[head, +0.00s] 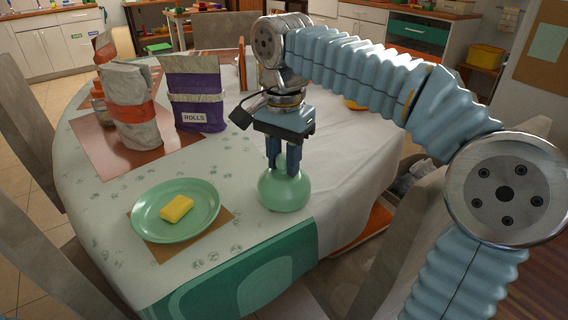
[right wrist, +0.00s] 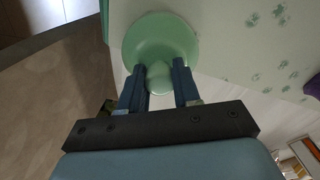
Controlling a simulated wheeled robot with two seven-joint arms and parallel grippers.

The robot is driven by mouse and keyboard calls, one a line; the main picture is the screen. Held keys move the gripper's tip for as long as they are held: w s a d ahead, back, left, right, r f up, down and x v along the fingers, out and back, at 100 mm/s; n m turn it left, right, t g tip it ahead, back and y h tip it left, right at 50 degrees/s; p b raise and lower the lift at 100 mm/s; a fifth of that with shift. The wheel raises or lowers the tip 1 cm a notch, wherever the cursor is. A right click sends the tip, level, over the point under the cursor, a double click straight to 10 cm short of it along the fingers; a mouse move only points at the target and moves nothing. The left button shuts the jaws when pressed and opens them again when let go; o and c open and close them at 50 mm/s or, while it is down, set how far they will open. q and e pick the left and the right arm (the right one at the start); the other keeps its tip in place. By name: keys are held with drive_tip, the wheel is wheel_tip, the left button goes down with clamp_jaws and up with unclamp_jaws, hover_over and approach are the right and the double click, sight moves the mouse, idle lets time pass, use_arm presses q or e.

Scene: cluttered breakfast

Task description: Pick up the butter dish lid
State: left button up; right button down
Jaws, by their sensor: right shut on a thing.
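The butter dish lid (head: 284,193) is a pale green dome with a knob on top. It is upright near the right edge of the table, apart from the dish. My right gripper (head: 283,170) points down from above and is shut on the lid's knob. The right wrist view shows the round lid (right wrist: 160,35) with the knob between the two blue fingers. Whether the lid touches the cloth is hard to tell. The green butter dish (head: 147,225) holds a yellow block of butter (head: 177,208), uncovered, left of the lid. My left gripper is out of view.
A purple rolls bag (head: 197,95) and a grey paper bag with an orange band (head: 131,108) stand at the back left. Chairs flank the table. A green runner (head: 235,280) hangs over the front edge. White cloth between lid and bags is clear.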

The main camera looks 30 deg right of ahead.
drive_tip(key=s+a+r+p, duration=0.1)
drive_tip(key=s+a+r, duration=0.5)
drive_tip(key=a+r, duration=0.5)
drive_tip(key=shift+a+r, duration=0.4)
drive_tip(key=shift+a, duration=0.4)
drive_tip(key=shift+s, duration=0.1)
